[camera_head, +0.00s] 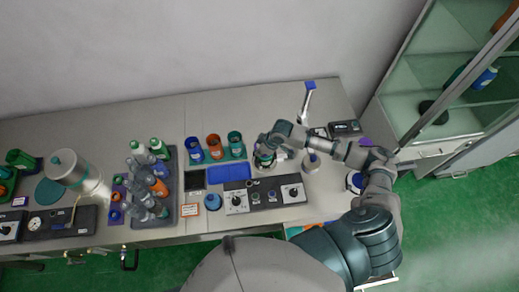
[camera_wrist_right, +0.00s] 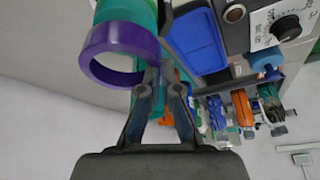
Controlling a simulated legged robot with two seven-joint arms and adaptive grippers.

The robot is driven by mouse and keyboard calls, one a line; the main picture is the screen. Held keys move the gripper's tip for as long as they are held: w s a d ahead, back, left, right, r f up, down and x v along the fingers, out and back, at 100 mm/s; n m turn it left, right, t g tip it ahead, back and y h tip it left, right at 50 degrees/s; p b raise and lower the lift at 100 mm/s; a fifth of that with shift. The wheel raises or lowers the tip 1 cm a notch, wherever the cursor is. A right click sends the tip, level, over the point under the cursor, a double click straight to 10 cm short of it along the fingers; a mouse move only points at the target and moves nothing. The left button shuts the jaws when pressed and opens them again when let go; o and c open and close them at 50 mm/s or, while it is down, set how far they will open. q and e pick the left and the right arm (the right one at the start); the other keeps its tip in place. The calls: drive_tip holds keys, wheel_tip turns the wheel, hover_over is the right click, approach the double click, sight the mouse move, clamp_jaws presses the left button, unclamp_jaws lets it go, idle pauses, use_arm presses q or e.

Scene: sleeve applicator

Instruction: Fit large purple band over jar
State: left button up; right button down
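The large purple band (camera_wrist_right: 98,62) is a wide ring in the right wrist view, seen tilted with its opening toward the camera. A green jar (camera_wrist_right: 122,10) shows at the top edge, directly behind the band. I cannot tell whether the band is around it or only in front of it. My right gripper (camera_wrist_right: 160,76) has its fingertips close together at the band's right wall and appears shut on it. In the head view my right gripper (camera_head: 266,144) is over the jar (camera_head: 264,160) and partly covers it. My left gripper is not in view.
A blue tray (camera_head: 230,173) and a rack of coloured cups (camera_head: 214,147) stand left of the jar. A control box (camera_head: 264,197) is just in front. A crowded bottle tray (camera_head: 167,212) is farther left. A white stand (camera_head: 311,163) is close on the right.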

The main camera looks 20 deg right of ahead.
drive_tip(key=shift+d+f+b, duration=0.2)
drive_tip(key=shift+f+b, duration=0.25)
drive_tip(key=shift+f, duration=0.1)
drive_tip(key=shift+d, duration=0.1)
drive_tip(key=shift+s+a+p, duration=0.2)
drive_tip(key=shift+s+p, duration=0.15)
drive_tip(key=shift+p, duration=0.3)
drive_tip(key=shift+d, duration=0.1)
drive_tip(key=shift+d+p, duration=0.1)
drive_tip(key=shift+p, duration=0.85)
idle(0.7)
drive_tip(key=shift+f, duration=0.1)
idle(0.4)
drive_tip(key=shift+f+b, duration=0.3)
drive_tip(key=shift+f, duration=0.35)
drive_tip(key=c, duration=0.8)
unclamp_jaws()
drive_tip(key=shift+r, duration=0.1)
